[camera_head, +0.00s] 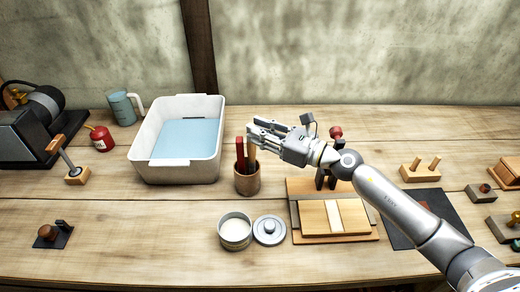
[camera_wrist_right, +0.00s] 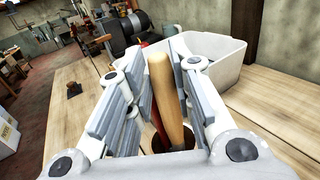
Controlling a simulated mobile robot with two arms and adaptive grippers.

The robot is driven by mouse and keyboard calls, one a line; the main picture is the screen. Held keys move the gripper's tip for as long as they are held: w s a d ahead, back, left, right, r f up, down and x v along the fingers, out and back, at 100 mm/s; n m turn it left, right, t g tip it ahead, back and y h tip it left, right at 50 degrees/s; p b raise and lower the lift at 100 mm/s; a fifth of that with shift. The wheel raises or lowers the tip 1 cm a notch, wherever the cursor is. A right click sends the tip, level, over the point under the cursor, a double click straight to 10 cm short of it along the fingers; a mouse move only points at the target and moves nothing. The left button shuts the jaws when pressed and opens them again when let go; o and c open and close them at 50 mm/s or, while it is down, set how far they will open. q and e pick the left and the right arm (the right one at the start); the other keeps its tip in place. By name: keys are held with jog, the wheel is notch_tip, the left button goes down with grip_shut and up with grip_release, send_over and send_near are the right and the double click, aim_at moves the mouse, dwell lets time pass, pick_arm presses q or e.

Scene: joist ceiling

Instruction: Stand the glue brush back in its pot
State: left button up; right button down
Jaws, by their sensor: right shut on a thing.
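My right gripper (camera_head: 252,136) is above the brown wooden pot (camera_head: 247,185). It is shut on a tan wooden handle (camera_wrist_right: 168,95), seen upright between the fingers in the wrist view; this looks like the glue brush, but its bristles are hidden. In the head view the handle (camera_head: 252,157) runs down into the pot's mouth. A red-handled tool (camera_head: 240,153) stands in the same pot beside it. A small round pot of white stuff (camera_head: 235,231) stands open at the front, with its grey lid (camera_head: 269,230) lying to its right. My left gripper is not in view.
A white tub (camera_head: 177,171) with a blue inside stands left of the wooden pot. A red oil can (camera_head: 102,139) and blue jug (camera_head: 122,108) stand back left. The front left bench is mostly clear.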

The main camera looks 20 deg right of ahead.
aim_at(252, 153)
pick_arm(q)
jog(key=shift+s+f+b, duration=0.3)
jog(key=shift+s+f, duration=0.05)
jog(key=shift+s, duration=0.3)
pick_arm(e)
notch_tip(252, 153, down, 5)
jog(key=shift+r, duration=0.2)
jog(key=shift+f, duration=0.15)
jog(key=c, duration=1.3)
grip_release()
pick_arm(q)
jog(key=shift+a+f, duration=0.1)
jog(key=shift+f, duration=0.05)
